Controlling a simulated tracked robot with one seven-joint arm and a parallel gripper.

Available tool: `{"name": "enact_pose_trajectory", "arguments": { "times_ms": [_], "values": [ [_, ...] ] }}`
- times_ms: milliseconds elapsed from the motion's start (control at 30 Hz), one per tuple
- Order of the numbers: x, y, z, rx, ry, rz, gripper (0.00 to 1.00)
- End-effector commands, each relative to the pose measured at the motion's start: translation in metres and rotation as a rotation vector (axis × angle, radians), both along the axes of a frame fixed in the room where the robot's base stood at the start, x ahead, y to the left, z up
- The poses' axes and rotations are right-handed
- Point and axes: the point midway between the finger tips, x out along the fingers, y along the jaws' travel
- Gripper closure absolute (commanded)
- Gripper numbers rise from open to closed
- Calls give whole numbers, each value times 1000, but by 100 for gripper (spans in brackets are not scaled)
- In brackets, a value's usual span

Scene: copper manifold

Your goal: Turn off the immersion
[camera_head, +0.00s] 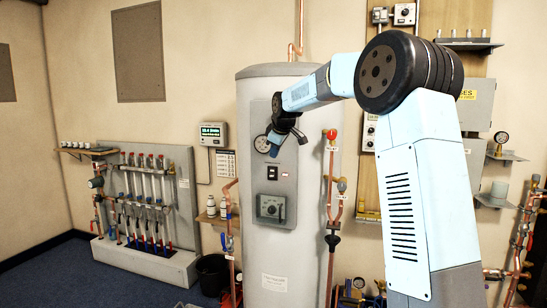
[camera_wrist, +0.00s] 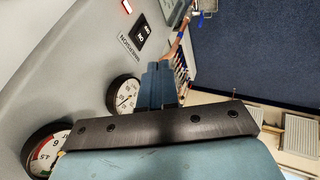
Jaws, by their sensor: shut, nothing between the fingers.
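The immersion switch is a small black rocker (camera_head: 272,172) on the grey panel of the tall cylinder (camera_head: 268,255). In the wrist view the black switch (camera_wrist: 144,33) shows at top centre, with white lettering and the word IMMERSION beside it. A small red light (camera_wrist: 127,6) shows bright near it. I cannot tell which way the rocker is pressed. My gripper (camera_head: 273,151) is in front of the cylinder's panel, just above the switch, and appears apart from it. In the wrist view its blue fingers (camera_wrist: 161,82) are shut with nothing between them.
A round gauge (camera_head: 262,144) is beside my gripper; two gauges (camera_wrist: 123,95) show in the wrist view. A dial box (camera_head: 271,209) sits below the switch. Copper pipes with a red-topped valve (camera_head: 331,134) stand right of the cylinder. A wall controller (camera_head: 213,134) is to the left.

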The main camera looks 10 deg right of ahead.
Motion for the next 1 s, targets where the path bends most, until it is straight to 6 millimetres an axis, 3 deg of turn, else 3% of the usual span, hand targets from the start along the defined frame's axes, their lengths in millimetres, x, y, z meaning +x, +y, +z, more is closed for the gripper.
{"name": "enact_pose_trajectory", "arguments": {
  "times_ms": [767,1000],
  "values": [
    [-4,1,-14,26,50,1,100],
    [6,3,-30,26,51,2,100]
  ]
}}
